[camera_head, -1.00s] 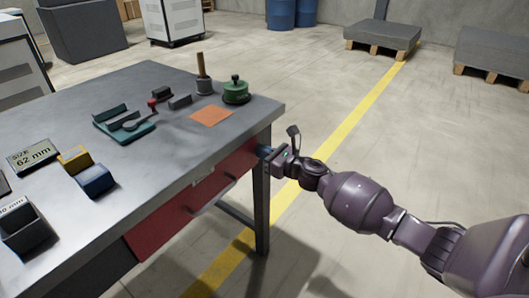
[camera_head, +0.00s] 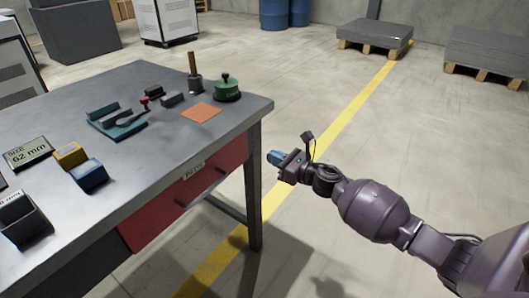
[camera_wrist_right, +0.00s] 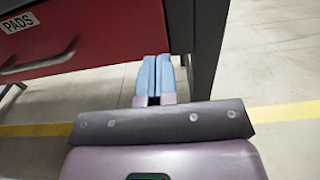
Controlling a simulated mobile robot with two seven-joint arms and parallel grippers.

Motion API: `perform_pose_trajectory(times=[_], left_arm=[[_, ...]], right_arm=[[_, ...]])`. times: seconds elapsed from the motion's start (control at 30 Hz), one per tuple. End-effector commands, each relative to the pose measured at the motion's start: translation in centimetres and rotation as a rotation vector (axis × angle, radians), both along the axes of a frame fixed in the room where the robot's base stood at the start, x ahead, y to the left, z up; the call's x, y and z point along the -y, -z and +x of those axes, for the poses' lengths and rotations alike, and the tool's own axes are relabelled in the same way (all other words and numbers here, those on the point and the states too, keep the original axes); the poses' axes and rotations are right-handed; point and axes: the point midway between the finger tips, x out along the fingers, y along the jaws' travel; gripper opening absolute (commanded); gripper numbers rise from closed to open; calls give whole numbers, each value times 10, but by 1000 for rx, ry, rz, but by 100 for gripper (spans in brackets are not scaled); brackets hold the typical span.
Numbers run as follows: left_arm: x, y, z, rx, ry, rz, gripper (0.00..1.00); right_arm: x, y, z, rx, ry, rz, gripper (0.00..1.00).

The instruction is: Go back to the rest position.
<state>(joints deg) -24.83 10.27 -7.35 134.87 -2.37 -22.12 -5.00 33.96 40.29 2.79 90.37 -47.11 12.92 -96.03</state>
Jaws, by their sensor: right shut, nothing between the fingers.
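My right gripper (camera_head: 275,157) is shut and empty. It is in free air just right of the workbench (camera_head: 95,217), near the table leg at its right corner. In the right wrist view, its two blue fingers (camera_wrist_right: 155,78) are together with nothing between them, beside the dark table leg. The red drawer (camera_head: 185,190) labelled PADS is in the bench front and looks closed; it also shows in the right wrist view (camera_wrist_right: 90,30). My left gripper is not in view.
On the bench stand a green round stamp (camera_head: 227,88), an orange pad (camera_head: 201,113), a teal tray (camera_head: 117,124), a yellow block (camera_head: 70,154) and a blue block (camera_head: 89,175). Floor with a yellow line (camera_head: 345,120) is free to the right.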

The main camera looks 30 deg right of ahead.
Motion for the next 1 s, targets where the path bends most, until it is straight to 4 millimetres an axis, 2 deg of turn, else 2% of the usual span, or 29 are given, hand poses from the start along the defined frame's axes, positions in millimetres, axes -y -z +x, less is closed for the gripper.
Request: perform_pose_trajectory(times=[0.1,0.33,0.5,0.77,0.87,1.0], left_arm=[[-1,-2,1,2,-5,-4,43],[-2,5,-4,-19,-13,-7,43],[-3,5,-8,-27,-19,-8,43],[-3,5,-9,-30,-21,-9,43],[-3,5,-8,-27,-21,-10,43],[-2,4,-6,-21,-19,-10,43]], right_arm=[[8,-2,-20,1,1,0,0],[18,0,-46,0,1,1,0],[20,0,-55,0,-1,0,0],[21,2,-57,-5,2,5,0],[20,9,-65,-34,33,60,0],[20,35,-98,-143,164,281,0]])
